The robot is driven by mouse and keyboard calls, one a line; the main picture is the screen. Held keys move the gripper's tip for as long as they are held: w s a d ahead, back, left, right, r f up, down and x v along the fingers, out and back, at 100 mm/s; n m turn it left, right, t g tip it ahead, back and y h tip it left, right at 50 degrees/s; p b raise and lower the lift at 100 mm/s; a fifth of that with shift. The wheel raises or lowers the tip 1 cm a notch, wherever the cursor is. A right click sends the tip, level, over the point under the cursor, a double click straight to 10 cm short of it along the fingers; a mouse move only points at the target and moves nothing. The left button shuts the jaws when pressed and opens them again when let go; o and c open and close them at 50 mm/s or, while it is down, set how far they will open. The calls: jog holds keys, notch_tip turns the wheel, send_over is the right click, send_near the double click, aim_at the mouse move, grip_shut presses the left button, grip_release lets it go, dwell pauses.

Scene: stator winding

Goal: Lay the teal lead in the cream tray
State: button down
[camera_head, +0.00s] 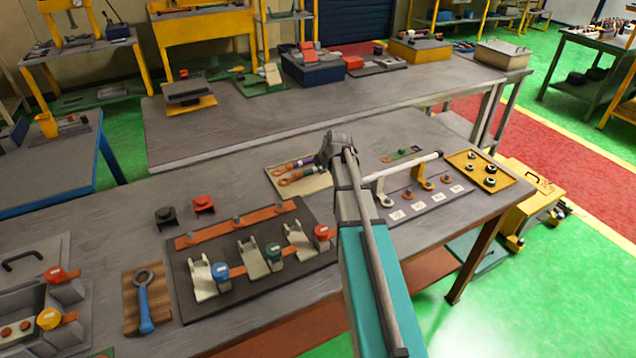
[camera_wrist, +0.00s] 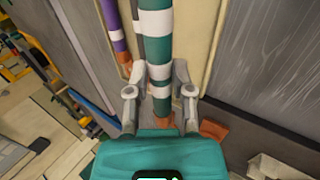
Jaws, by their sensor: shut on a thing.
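The teal lead (camera_wrist: 156,45), with white bands and a copper lug end, runs lengthwise between the fingers of my gripper (camera_wrist: 159,88) in the wrist view. My gripper is shut on it near the lug end. The cream tray (camera_wrist: 198,25) lies beneath the lead. A purple lead (camera_wrist: 113,28) lies at its left, roughly parallel. In the head view the cream tray (camera_head: 314,187) sits on the bench behind my arm, with copper lugs at its left. My wrist hides part of the tray there. I cannot tell whether the teal lead touches the tray floor.
A dark fixture board (camera_head: 262,285) with cream brackets and coloured caps lies left of my arm. A blue-handled ring tool (camera_head: 148,305) is farther left. A board with a white rod (camera_head: 405,166) and a yellow tray (camera_head: 492,184) lie right. Bare bench lies left of the cream tray.

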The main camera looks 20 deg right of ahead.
aim_at(319, 181)
jog(key=shift+w+d+f, duration=0.15)
jog(key=shift+f, duration=0.1)
jog(key=shift+w+d+f+b, duration=0.2)
jog(key=shift+f+b, duration=0.15)
jog(key=shift+b, duration=0.05)
jog(key=shift+w+d+f+b, duration=0.15)
jog(key=shift+f+b, duration=2.1)
jog(key=shift+b, duration=0.05)
jog(key=c, duration=0.5)
grip_release()
jog(key=shift+s, duration=0.1)
jog(key=shift+r, duration=0.1)
